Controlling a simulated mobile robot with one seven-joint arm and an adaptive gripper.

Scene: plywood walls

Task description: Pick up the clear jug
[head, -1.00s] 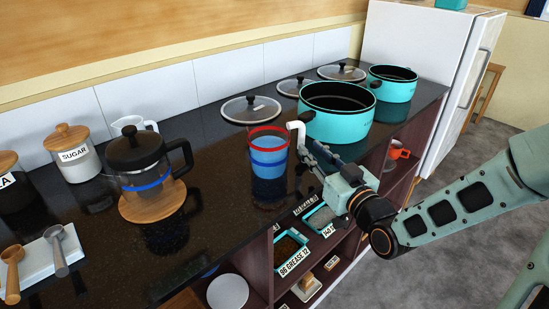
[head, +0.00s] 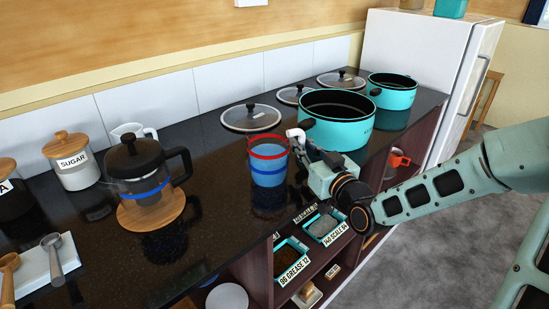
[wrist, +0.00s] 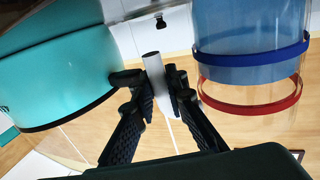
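The clear jug (head: 268,178) stands upright on the dark counter, with blue contents, a red band near its rim and a blue band lower down. Its pale handle (head: 296,133) is on the right side. My gripper (head: 304,148) reaches in from the right at this handle. In the wrist view the jug (wrist: 250,75) appears upside down at the upper right. There my gripper (wrist: 161,95) has its two fingers close against both sides of the pale handle (wrist: 153,68), shut on it. The jug's base looks to be on the counter.
A turquoise pot (head: 337,130) stands close behind and right of the jug, with another pot (head: 391,92) beyond. Glass lids (head: 250,118) lie behind. A French press (head: 145,190) stands to the left. Dark counter (head: 215,215) is free between press and jug.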

